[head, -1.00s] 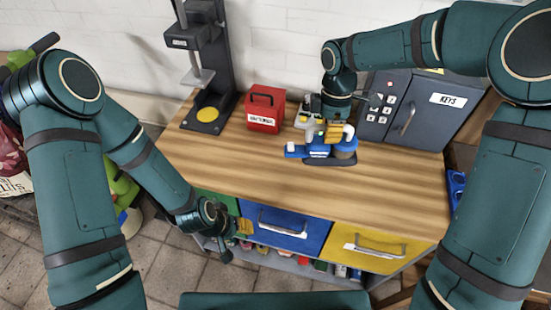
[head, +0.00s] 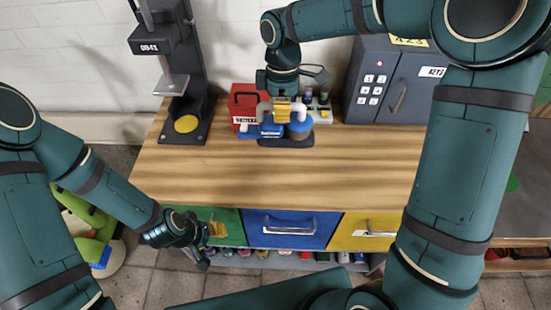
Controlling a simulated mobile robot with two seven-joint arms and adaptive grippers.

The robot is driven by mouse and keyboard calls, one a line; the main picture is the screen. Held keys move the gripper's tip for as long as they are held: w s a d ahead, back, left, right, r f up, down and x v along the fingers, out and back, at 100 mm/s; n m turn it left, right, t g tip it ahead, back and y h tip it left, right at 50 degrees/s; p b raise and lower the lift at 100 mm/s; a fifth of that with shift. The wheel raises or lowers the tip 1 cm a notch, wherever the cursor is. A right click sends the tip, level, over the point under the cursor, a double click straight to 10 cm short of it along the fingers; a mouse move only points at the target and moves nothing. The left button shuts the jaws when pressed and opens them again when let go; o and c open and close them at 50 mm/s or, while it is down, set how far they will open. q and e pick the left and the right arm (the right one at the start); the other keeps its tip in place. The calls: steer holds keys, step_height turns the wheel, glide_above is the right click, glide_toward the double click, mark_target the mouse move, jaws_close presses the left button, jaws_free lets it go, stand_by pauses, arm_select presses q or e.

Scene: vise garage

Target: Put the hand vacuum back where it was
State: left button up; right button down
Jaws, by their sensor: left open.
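The hand vacuum (head: 270,131) is blue with a round, dark-centred part at its right and white pieces on top. It is over the wooden workbench (head: 240,175), in front of the red box. My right gripper (head: 282,114) reaches down from above with its yellow fingertips at the vacuum's top, shut on it. A dark patch shows directly beneath; I cannot tell whether the vacuum touches the bench. My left gripper (head: 208,237) is open and empty, low in front of the green drawer (head: 229,215).
A red box (head: 243,100), a small holder with bottles (head: 322,104) and a grey key cabinet (head: 385,80) stand at the bench's back. A dark press stand (head: 190,75) is at the left. Blue (head: 265,238) and yellow drawers (head: 352,242) line the front. The bench's front middle is clear.

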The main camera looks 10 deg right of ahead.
mark_target(281, 139)
steer(key=shift+a+f, duration=0.15)
steer(key=shift+f, duration=0.1)
steer(key=shift+w+f+b, duration=0.1)
steer(key=shift+f+b, duration=0.75)
steer(key=shift+f, duration=3.8)
steer(key=shift+f, duration=0.2)
steer(key=c, duration=1.2)
jaws_free()
steer(key=shift+o, duration=0.3)
steer(key=shift+r, duration=0.1)
steer(key=shift+r, duration=0.2)
steer(key=r, duration=0.4)
steer(key=w+r+p, duration=0.1)
steer(key=r, duration=0.2)
steer(key=r+p, duration=0.1)
steer(key=r, duration=0.3)
steer(key=shift+w+d+r, duration=0.2)
steer(key=shift+w+r, duration=0.1)
steer(key=shift+w, duration=0.05)
